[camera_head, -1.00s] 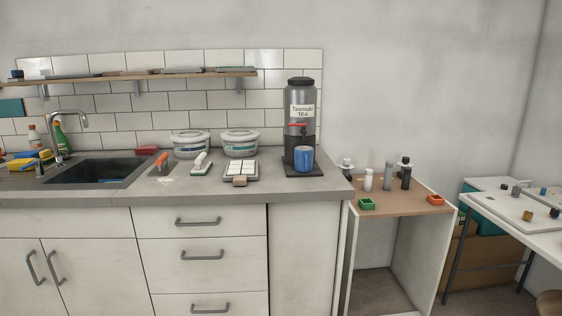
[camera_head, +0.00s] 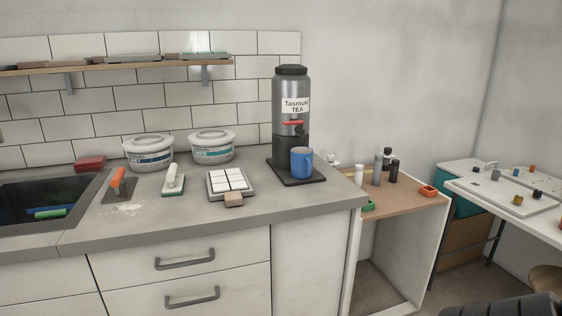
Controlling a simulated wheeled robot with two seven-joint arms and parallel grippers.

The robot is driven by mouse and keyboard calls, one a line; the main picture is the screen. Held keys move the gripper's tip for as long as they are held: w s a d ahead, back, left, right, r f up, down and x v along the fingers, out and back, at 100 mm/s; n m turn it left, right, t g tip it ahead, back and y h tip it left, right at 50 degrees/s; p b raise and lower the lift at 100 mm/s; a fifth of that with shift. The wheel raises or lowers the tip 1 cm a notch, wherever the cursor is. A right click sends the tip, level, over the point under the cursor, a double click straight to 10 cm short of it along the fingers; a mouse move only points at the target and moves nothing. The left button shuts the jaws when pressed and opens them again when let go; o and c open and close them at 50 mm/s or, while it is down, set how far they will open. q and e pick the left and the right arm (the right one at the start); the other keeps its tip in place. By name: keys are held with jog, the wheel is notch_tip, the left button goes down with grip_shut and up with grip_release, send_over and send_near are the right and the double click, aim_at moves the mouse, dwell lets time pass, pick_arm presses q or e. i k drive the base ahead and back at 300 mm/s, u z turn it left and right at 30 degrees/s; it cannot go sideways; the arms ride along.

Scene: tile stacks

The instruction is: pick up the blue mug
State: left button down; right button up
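The blue mug (camera_head: 301,162) stands upright on the black base (camera_head: 308,178) of the tea dispenser, just in front of its tap. The tea dispenser (camera_head: 291,95) is a dark grey cylinder with a black lid, a white "Tasmuki TEA" label and a red tap lever (camera_head: 293,124). It stands near the right end of the grey counter.
The counter (camera_head: 255,212) also holds two lidded tubs (camera_head: 148,155), a tray of white tiles (camera_head: 214,180), trowels, and a sink (camera_head: 40,195) at left. A lower wooden cabinet (camera_head: 407,208) with bottles stands right. Bare counter lies in front of the mug.

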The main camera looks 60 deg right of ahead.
aim_at(301, 157)
jog(key=z, duration=0.6)
jog(key=i, duration=0.9)
jog(key=z, duration=0.75)
